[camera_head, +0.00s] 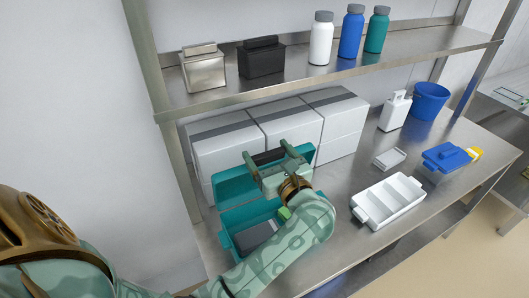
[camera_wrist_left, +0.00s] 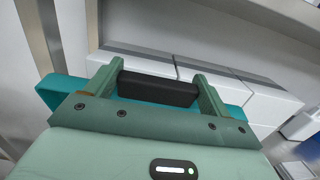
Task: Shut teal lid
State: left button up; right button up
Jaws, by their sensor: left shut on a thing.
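The teal lid (camera_head: 232,187) stands raised and tilted at the back of an open teal box (camera_head: 228,240). A dark grey item (camera_head: 254,237) lies in the box. The lid has a black handle (camera_head: 267,156) along its upper edge. My left gripper (camera_head: 277,157) reaches over the box and is shut on this handle. In the left wrist view, the black handle (camera_wrist_left: 158,88) sits between both fingers, with the teal lid (camera_wrist_left: 52,91) behind it. My forearm hides part of the box. My right gripper is not in view.
White boxes (camera_head: 228,150) stand close behind the lid. A steel shelf (camera_head: 330,68) with bottles and containers hangs above. To the right are a white divided tray (camera_head: 388,202), a small white dish (camera_head: 389,159), a blue container (camera_head: 446,157), a white dispenser (camera_head: 395,112) and a blue bucket (camera_head: 429,101).

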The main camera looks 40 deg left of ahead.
pick_arm(q)
jog(key=shift+s+d+f+t+y+b, duration=0.15)
jog(key=shift+s+d+f+y+b, duration=0.15)
jog(key=shift+d+b, duration=0.25)
jog(key=shift+s+d+f+t+y+b, duration=0.2)
jog(key=shift+d+y+b, duration=0.1)
jog(key=shift+d+b, duration=0.15)
jog(key=shift+s+d+r+y, duration=0.1)
jog(key=shift+s+d+y, duration=0.1)
jog(key=shift+d+y, duration=0.15)
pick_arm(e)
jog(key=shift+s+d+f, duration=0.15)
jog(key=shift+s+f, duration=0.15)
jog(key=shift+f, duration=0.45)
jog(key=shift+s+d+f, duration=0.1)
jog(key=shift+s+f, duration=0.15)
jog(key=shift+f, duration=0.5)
